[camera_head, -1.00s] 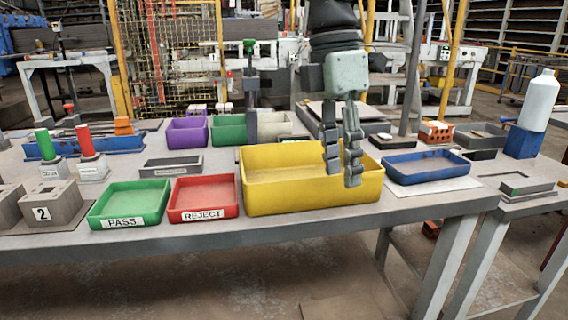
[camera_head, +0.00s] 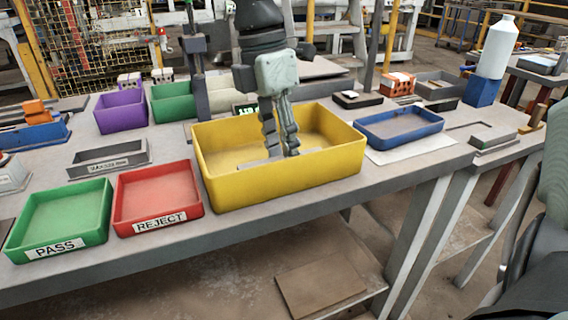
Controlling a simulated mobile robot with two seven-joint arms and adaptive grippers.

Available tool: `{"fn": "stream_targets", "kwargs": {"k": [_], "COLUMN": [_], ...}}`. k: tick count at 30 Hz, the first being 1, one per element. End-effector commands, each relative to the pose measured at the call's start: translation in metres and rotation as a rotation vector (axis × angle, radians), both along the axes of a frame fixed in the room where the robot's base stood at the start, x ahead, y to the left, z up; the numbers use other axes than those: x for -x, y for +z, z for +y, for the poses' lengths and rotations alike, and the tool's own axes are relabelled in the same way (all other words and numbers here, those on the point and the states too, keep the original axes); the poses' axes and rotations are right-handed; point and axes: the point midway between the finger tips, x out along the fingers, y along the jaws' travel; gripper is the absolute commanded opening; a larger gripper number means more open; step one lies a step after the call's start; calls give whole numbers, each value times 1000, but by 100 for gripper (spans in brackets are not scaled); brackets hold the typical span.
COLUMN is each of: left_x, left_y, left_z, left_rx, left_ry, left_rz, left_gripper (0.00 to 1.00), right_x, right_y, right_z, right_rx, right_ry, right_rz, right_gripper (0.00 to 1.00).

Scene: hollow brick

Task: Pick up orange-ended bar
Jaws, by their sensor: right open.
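My right gripper (camera_head: 281,150) points down into the yellow bin (camera_head: 285,187), its two grey fingers open with a narrow gap between them. A flat grey piece (camera_head: 256,164) lies on the bin floor beside the fingertips, partly hidden by the front wall and the fingers. I cannot make out an orange end on it. No bar with a clear orange end shows; an orange block (camera_head: 37,111) stands by the blue holder at the far left. My left gripper is out of view.
A green PASS tray (camera_head: 58,250) and a red REJECT tray (camera_head: 158,224) stand left of the bin. A blue tray (camera_head: 399,138) lies to its right. Purple (camera_head: 121,125) and green (camera_head: 172,116) bins stand behind. A white bottle (camera_head: 497,48) stands on a blue block at the right.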

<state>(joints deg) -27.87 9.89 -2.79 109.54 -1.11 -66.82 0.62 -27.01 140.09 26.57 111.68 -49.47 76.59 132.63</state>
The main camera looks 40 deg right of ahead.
Motion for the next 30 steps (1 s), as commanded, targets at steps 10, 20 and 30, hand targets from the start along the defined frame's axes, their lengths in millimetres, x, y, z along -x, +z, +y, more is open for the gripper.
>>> {"fn": "stream_targets", "kwargs": {"k": [10,20,30], "left_x": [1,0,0], "left_y": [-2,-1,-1], "left_z": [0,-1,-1], "left_rx": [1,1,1], "left_ry": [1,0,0], "left_rz": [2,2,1], "left_gripper": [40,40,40], "right_x": [1,1,1], "right_y": [-8,-8,-6], "right_z": [-1,-1,-1], "right_rx": [0,0,0], "right_ry": [-1,-1,-1], "right_rz": [-1,0,-1], "right_gripper": [38,0,0]}}
